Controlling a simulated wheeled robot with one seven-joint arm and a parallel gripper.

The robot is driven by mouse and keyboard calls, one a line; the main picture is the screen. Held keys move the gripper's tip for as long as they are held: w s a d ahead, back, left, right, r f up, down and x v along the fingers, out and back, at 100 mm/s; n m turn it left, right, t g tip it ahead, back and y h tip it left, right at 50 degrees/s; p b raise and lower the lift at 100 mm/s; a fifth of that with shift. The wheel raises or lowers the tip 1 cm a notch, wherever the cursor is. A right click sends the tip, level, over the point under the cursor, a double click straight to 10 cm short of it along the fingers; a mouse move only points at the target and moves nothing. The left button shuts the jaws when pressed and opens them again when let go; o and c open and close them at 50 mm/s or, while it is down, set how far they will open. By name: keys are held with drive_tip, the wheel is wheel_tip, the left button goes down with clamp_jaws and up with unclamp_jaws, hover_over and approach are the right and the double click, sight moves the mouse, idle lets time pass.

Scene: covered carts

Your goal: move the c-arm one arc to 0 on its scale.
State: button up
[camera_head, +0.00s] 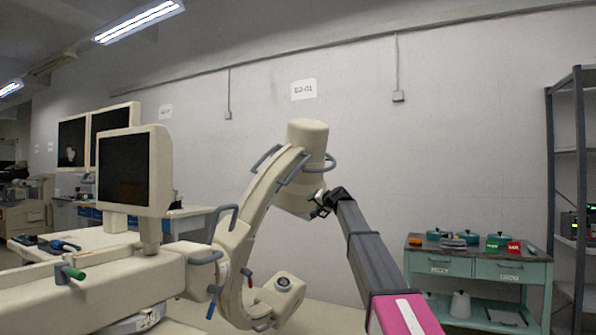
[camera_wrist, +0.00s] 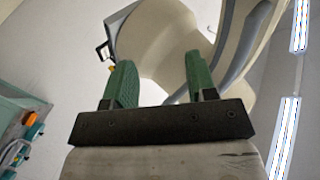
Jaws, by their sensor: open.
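The cream c-arm arc (camera_head: 256,208) stands in the middle of the head view, curving from a low detector (camera_head: 283,283) up to a large cylindrical head (camera_head: 307,140). Grey handles (camera_head: 266,158) are fixed along the arc and around the head. My gripper (camera_head: 320,203) is at the lower right of the head, close to it. In the wrist view its green fingers (camera_wrist: 160,80) are apart with nothing between them, and the cream head (camera_wrist: 158,42) fills the space beyond. I cannot tell whether they touch it. The scale cannot be read.
A monitor (camera_head: 136,170) stands on the c-arm's cart at left. A green cart (camera_head: 478,277) with pots and a red box is at right, beside a dark shelf rack (camera_head: 567,180). The wall behind is bare apart from signs and conduits.

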drive_tip(key=t+y, duration=0.2)
approach(299, 169)
drive_tip(key=x, duration=1.1)
drive_tip(key=shift+w+r, duration=0.1)
clamp_jaws()
